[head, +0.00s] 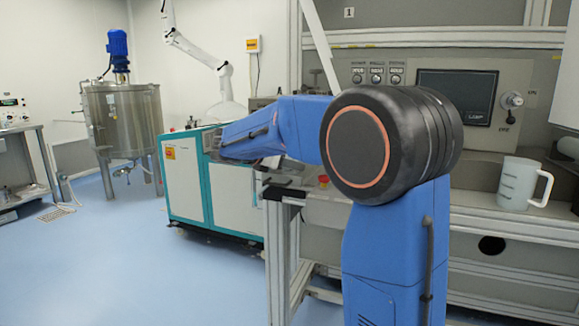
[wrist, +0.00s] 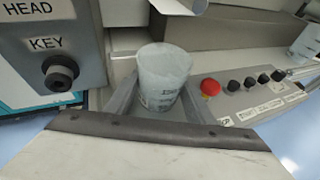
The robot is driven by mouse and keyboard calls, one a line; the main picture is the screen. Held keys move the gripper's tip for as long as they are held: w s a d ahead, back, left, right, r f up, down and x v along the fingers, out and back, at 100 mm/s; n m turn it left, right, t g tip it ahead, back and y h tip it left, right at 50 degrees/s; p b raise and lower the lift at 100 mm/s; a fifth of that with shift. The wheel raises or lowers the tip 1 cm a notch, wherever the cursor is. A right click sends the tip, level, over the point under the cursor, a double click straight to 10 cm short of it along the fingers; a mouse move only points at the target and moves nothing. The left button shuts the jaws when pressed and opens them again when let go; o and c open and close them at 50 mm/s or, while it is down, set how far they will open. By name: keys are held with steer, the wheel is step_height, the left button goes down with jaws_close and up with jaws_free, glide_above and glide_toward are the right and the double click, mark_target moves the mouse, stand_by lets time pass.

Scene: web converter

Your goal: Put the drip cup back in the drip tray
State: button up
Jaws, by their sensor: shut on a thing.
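The drip cup (wrist: 163,75), a pale translucent grey cup with dark markings on its side, stands out near the middle of the wrist view. My gripper (wrist: 158,102) shows there as two grey fingers, one on each side of the cup, shut on it. The cup's lower part is partly hidden between the fingers. I cannot tell whether its base touches anything below. In the head view my arm hides the gripper and cup. I cannot pick out the drip tray with certainty in either view.
A panel with a red button (wrist: 210,87) and black knobs lies right of the cup. A "HEAD KEY" panel (wrist: 50,45) is close on the left. A white handled jug (head: 521,183) stands on the right ledge. Blue floor (head: 130,255) is clear at left.

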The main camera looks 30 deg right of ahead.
steer(key=shift+f, duration=0.35)
steer(key=o, duration=1.2)
steer(key=shift+c, duration=0.2)
steer(key=shift+r, duration=0.1)
steer(key=shift+a+r, duration=0.15)
steer(key=v, duration=1.1)
steer(key=shift+a, duration=0.35)
steer(key=shift+s, duration=0.15)
